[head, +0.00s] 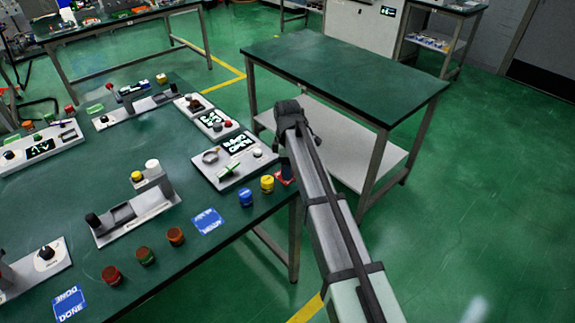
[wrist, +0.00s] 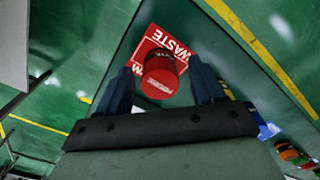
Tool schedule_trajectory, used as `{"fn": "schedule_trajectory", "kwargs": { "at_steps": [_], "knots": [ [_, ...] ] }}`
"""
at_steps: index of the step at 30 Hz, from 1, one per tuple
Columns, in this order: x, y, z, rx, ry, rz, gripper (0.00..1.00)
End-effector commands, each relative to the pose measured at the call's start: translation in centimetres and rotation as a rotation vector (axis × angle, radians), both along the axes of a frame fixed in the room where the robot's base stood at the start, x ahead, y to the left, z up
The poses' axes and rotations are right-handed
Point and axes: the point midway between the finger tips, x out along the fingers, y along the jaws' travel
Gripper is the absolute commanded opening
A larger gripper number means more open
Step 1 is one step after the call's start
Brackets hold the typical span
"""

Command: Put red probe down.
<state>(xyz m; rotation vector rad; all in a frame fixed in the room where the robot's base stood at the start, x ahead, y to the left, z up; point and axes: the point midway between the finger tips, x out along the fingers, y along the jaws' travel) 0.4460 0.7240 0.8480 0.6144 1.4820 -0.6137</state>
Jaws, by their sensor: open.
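The red probe (wrist: 160,77) is a short red cylinder with a dark band, seen between my gripper's fingers in the wrist view. It appears to stand on the red WASTE card (wrist: 154,45) near the table corner. My gripper (wrist: 164,88) is open, with a finger on each side of the probe and a small gap showing at each side. In the head view my gripper (head: 285,166) is at the near right corner of the green table, over the red card (head: 283,181). The probe is hidden there behind my gripper.
Yellow (head: 267,184) and blue (head: 246,197) cylinders stand close left of my gripper. A grey panel with a display (head: 234,160) lies behind them. A blue card (head: 207,221) lies further left. A bare green-topped bench (head: 345,75) stands across a gap.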

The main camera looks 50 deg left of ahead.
Motion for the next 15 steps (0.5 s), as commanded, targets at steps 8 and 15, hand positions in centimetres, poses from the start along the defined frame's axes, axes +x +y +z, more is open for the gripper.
{"fn": "schedule_trajectory", "kwargs": {
  "at_steps": [8,15],
  "knots": [
    [0.0,0.0,1.6,0.001,-0.001,0.000,0.68],
    [0.0,0.1,6.0,0.002,-0.001,0.000,0.68]
  ]
}}
